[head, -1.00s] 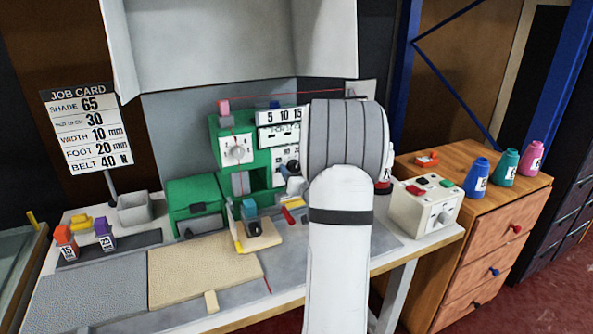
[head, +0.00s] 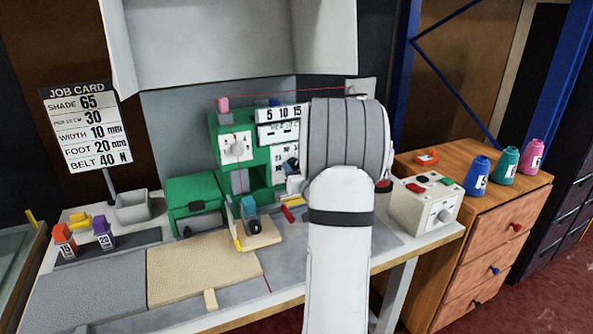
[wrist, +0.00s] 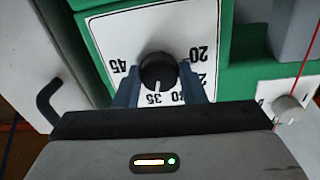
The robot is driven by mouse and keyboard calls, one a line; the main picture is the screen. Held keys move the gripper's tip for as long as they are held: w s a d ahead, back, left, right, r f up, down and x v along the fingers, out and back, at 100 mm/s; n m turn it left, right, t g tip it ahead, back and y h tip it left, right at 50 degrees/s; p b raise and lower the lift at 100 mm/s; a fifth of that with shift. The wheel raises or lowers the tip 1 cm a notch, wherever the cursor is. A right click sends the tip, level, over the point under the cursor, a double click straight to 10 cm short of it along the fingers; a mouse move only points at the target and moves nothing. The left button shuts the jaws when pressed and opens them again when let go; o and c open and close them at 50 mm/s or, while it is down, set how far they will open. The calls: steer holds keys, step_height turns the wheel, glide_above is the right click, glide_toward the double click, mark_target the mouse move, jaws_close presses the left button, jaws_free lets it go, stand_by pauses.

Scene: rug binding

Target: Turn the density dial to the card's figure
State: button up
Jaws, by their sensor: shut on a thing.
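In the wrist view the dial is a black knob (wrist: 158,72) with a white pointer line, on a white plate (wrist: 115,32) that appears inverted. Figures 45, 35, 30 and 20 can be read; another is partly covered. The pointer is at or close to 35. My gripper (wrist: 160,90) has its blue fingers on both sides of the knob, shut on it. In the head view my arm hides the gripper and knob. The job card (head: 86,130) reads shade 65, per 10 cm 30, width 10 mm, foot 20 mm, belt 40 N.
The green machine (head: 260,165) carries another white knob (head: 237,148). A control box (head: 425,205) stands right of my arm. Cones stand on the wooden cabinet (head: 480,235).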

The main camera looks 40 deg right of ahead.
steer(key=n+b, duration=0.1)
steer(key=b, duration=0.2)
steer(key=shift+f+n, duration=0.35)
steer(key=shift+n, duration=0.05)
steer(key=n+b, duration=0.2)
steer(key=b, duration=0.2)
steer(key=n+b, duration=0.3)
steer(key=b, duration=0.1)
steer(key=shift+r, duration=0.2)
steer(key=shift+r+n, duration=0.1)
steer(key=shift+n, duration=0.3)
steer(key=o, duration=1)
steer(key=v, duration=0.7)
steer(key=shift+s, duration=0.4)
